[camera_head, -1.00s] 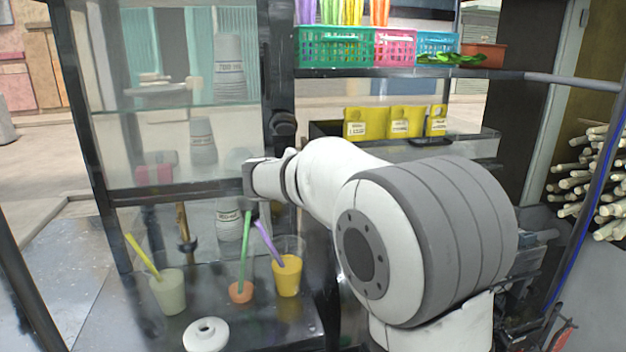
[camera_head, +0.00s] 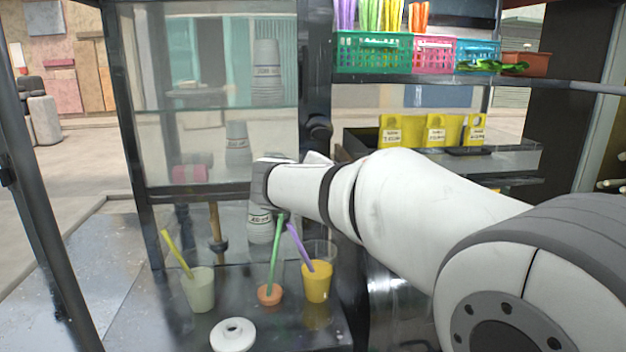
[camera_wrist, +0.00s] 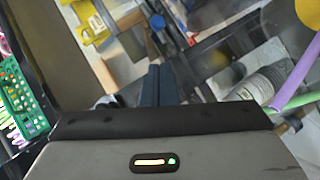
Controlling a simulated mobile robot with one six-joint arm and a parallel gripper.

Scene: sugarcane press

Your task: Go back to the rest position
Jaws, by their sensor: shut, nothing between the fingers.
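My gripper (camera_wrist: 161,72) shows in the wrist view as two dark blue-grey fingers side by side, shut and empty. In the head view my white arm reaches from the lower right toward the glass shelf unit, and its end hides the gripper. Three cups stand on the dark counter (camera_head: 130,240) below and left of the arm: a pale green cup (camera_head: 199,291) with a yellow straw, a small orange cup (camera_head: 270,294) with a green straw, and a yellow cup (camera_head: 317,285) with a purple straw.
A white ring-shaped lid (camera_head: 233,336) lies at the counter's front. Stacked cups (camera_head: 267,70) stand behind the glass. Green, pink and blue baskets (camera_head: 373,53) sit on the upper shelf, with yellow holders (camera_head: 437,130) below. A dark post (camera_head: 317,60) stands close to the arm's end.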

